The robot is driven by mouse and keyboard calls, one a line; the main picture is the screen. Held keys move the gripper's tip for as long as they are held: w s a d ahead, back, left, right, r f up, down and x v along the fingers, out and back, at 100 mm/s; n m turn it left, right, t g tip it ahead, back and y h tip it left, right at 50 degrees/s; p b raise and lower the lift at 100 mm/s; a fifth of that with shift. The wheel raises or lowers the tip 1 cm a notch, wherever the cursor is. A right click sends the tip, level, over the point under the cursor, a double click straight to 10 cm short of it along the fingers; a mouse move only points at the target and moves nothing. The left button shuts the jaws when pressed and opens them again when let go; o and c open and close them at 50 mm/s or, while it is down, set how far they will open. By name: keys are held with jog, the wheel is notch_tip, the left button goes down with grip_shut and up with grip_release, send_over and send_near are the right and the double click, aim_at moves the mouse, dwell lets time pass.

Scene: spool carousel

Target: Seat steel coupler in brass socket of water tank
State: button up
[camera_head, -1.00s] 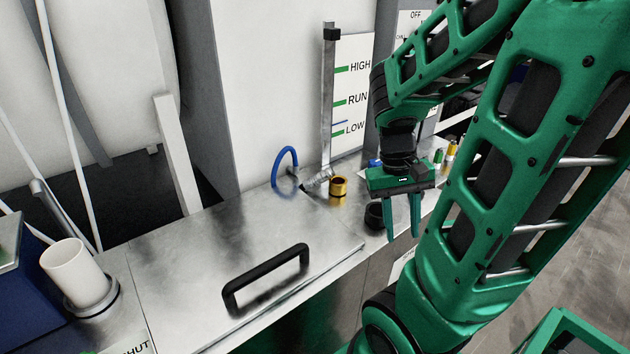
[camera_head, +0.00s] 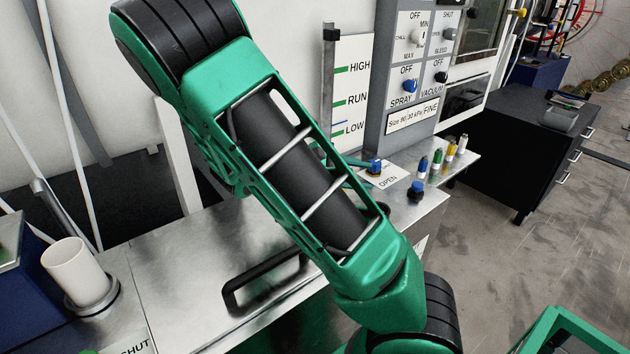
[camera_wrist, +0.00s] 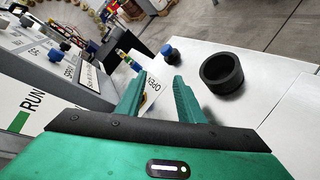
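The steel water tank top (camera_head: 185,255) with its black handle (camera_head: 245,292) shows in the head view. My arm now hides the steel coupler and the brass socket there. In the wrist view my gripper (camera_wrist: 158,80) is open, its two green fingers apart. I see no coupler between them. A small yellow patch shows by the left finger, too little to identify. A black ring-shaped cup (camera_wrist: 222,72) stands on the steel top, apart from and right of the right finger.
A blue knob (camera_wrist: 168,52) and an OPEN label (camera_head: 388,180) lie beyond the fingers. Several coloured pegs (camera_head: 440,160) stand at the bench's right end. The level gauge (camera_head: 351,90) and control panel (camera_head: 415,75) rise behind. A white cup (camera_head: 75,270) stands at left.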

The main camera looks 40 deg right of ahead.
jog(key=w+a+n+t, duration=0.1)
jog(key=w+a, duration=0.1)
jog(key=w+a+n+t, duration=0.1)
jog(key=a, duration=0.2)
jog(key=w+a+n+t+h, duration=0.1)
jog(key=w+a, duration=0.1)
jog(key=a, duration=0.1)
jog(key=shift+w+a+f+n, duration=0.1)
jog(key=shift+w+a+n, duration=0.15)
jog(key=shift+w+n, duration=0.15)
jog(key=w+a+n+t, duration=0.1)
jog(key=a, duration=0.2)
jog(key=w+a+n+t, duration=0.1)
jog(key=a, duration=0.1)
jog(key=w+a+n+t, duration=0.1)
jog(key=a, duration=0.2)
jog(key=shift+a+f+n, duration=0.25)
jog(key=shift+a+n, duration=0.05)
jog(key=shift+a, duration=0.05)
jog(key=shift+w+f+x, duration=0.1)
jog(key=shift+w+x, duration=0.05)
jog(key=shift+x, duration=2.45)
jog(key=shift+w+f+x, duration=0.1)
jog(key=shift+f+x, duration=0.05)
jog(key=shift+x, duration=2.45)
jog(key=shift+a, duration=0.15)
jog(key=shift+c, duration=0.7)
grip_shut()
